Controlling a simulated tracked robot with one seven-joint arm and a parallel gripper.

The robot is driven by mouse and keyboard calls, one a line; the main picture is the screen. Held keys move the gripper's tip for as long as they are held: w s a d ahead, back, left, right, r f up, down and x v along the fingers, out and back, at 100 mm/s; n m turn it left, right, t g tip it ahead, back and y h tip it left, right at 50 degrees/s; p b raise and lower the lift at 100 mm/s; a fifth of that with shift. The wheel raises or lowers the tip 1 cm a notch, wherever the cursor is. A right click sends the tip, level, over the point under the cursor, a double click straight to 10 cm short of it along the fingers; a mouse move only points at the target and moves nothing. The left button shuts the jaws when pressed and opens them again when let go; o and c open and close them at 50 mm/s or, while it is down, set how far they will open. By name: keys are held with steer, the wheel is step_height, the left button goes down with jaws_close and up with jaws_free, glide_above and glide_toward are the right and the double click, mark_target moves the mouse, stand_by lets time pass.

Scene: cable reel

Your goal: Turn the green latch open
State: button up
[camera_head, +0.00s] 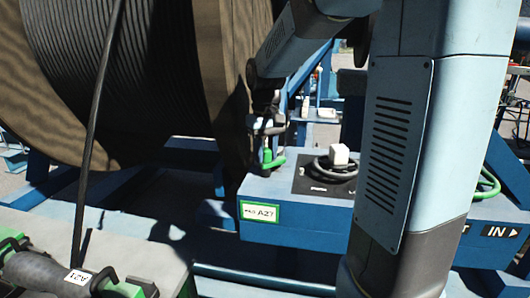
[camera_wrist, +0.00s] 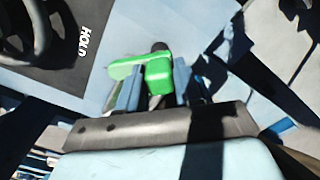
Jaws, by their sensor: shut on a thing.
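The green latch (camera_head: 267,157) stands at the left end of the blue box (camera_head: 295,222), close to the big reel. In the wrist view the green latch (camera_wrist: 158,76) sits between the two blue fingers of my gripper (camera_wrist: 155,84), and its flat green arm reaches out to the left past the left finger. My gripper is shut on it. In the head view my gripper (camera_head: 266,130) comes down on the latch from above; its fingers are small and dark there. Whether the latch is turned open cannot be told.
A large cable reel (camera_head: 225,70) fills the upper left. A coiled dark cable with a white plug (camera_head: 340,154) lies on the box's black panel. A label A27 (camera_head: 261,213) is on the box front. A thick connector (camera_head: 45,272) lies on a grey case at lower left.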

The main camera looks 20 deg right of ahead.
mark_target(266, 149)
steer(key=m, duration=0.4)
steer(key=shift+m, duration=2.1)
steer(key=shift+w+r, duration=0.1)
steer(key=o, duration=1)
steer(key=shift+c, duration=0.2)
step_height(266, 149, up, 14)
steer(key=shift+f, duration=0.25)
